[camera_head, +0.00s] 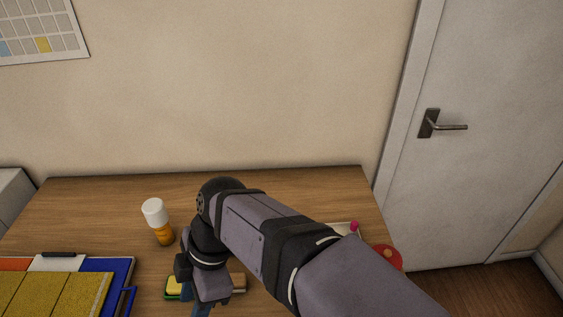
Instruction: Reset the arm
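My arm reaches in from the lower right over the wooden table (100,215). Its end bends down, and my gripper (203,308) points toward the table at the bottom edge of the picture. The fingertips are cut off or hidden, so I cannot tell whether they are open or shut. A green and yellow item (173,287) lies just left of the gripper, partly hidden by it.
A blue folder or tray (122,270) with yellow panels lies at lower left. A red round item (387,257) and a pale tray (345,228) are partly behind my arm. The table's back is clear.

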